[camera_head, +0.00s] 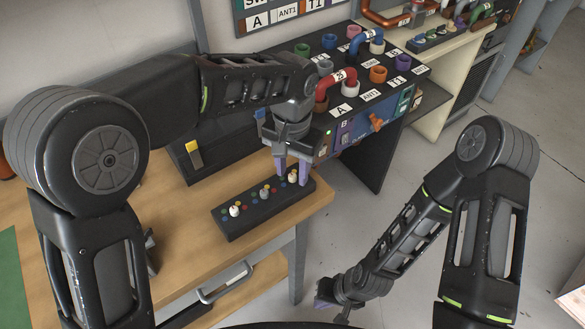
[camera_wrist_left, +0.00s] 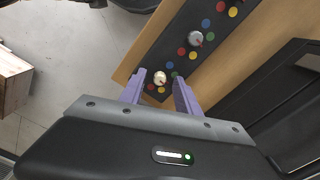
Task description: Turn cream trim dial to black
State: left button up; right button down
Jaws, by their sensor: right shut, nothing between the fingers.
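A dark trim panel (camera_head: 228,222) lies on the wooden table with several small dials, each ringed by coloured dots. A cream dial (camera_head: 293,177) is at its far right end; it also shows in the left wrist view (camera_wrist_left: 159,77). A grey dial (camera_head: 264,193) is in the middle and another pale dial (camera_head: 235,210) is at the near left end. My left gripper (camera_head: 291,174) is open, its purple fingers on either side of the far-right cream dial, with gaps visible in the wrist view (camera_wrist_left: 160,90). I cannot make out a black mark. My right gripper (camera_head: 326,296) is shut and empty, low in front.
A rack (camera_head: 420,72) with coloured sockets and red and blue connectors stands behind the panel. A dark box (camera_head: 215,150) with a yellow-marked switch is at the back of the table (camera_head: 180,230).

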aim_at(293, 175)
pick_arm(q)
notch_tip(293, 175, up, 8)
jog(key=shift+f+b, duration=0.1)
jog(key=shift+b, duration=0.25)
dwell(0.4)
